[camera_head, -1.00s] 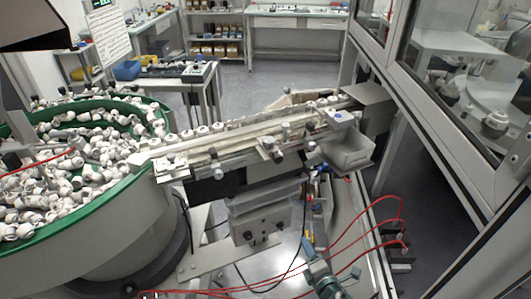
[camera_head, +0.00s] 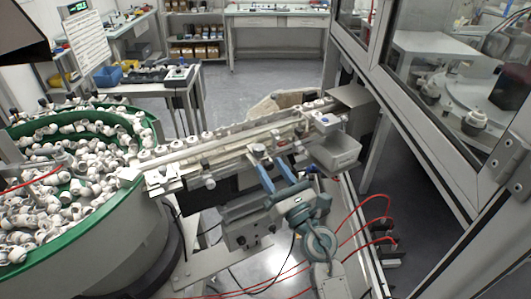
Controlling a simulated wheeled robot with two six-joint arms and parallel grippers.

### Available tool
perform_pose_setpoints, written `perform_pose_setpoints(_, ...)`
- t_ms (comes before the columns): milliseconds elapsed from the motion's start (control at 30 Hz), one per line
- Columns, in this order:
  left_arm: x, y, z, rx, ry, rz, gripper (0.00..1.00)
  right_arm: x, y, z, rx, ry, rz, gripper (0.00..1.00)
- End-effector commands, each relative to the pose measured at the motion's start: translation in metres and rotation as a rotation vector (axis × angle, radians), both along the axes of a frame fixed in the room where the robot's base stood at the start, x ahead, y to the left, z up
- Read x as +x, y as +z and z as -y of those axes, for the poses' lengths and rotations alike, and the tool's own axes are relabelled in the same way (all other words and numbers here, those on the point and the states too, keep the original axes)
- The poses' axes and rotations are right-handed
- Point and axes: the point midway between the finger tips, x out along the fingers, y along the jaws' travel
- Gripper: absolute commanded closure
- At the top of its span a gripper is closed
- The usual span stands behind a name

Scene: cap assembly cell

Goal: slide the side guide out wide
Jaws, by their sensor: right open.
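The side guide (camera_head: 228,157) is a long, thin metal rail along the near side of the linear track. White caps (camera_head: 207,136) stand in a row along the track's far side. My left gripper is not in view.
A green-rimmed bowl feeder (camera_head: 150,134) full of white caps stands at left. A grey bin (camera_head: 338,153) hangs at the track's right end. Red hoses (camera_head: 362,203) loop at lower right. A glazed machine frame (camera_head: 420,135) closes the right side.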

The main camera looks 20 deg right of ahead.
Motion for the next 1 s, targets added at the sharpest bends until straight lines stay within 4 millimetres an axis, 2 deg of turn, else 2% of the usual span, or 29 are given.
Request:
perform_pose_setpoints(33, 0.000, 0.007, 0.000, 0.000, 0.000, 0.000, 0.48, 0.008, 0.008, -0.002, 0.002, 0.000, 0.002, 0.58)
perform_pose_setpoints(200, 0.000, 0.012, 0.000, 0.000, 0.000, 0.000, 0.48, 0.025, 0.012, -0.007, 0.000, -0.001, -0.001, 0.58)
perform_pose_setpoints(567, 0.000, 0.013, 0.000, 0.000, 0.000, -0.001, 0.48, 0.031, 0.012, -0.009, 0.001, 0.001, -0.001, 0.58)
perform_pose_setpoints(600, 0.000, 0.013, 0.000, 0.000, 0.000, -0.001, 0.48, 0.031, 0.012, -0.009, 0.001, 0.001, -0.001, 0.60)
perform_pose_setpoints(667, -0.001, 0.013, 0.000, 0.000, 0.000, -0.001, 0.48, 0.031, 0.012, -0.009, 0.001, 0.001, -0.001, 0.71)
perform_pose_setpoints(800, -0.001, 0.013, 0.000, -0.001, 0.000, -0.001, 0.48, 0.031, 0.012, -0.009, 0.001, 0.002, -0.001, 0.99)
perform_pose_setpoints(1000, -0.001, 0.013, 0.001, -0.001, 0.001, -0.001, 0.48, 0.031, 0.013, -0.009, 0.001, 0.003, -0.001, 1.00)
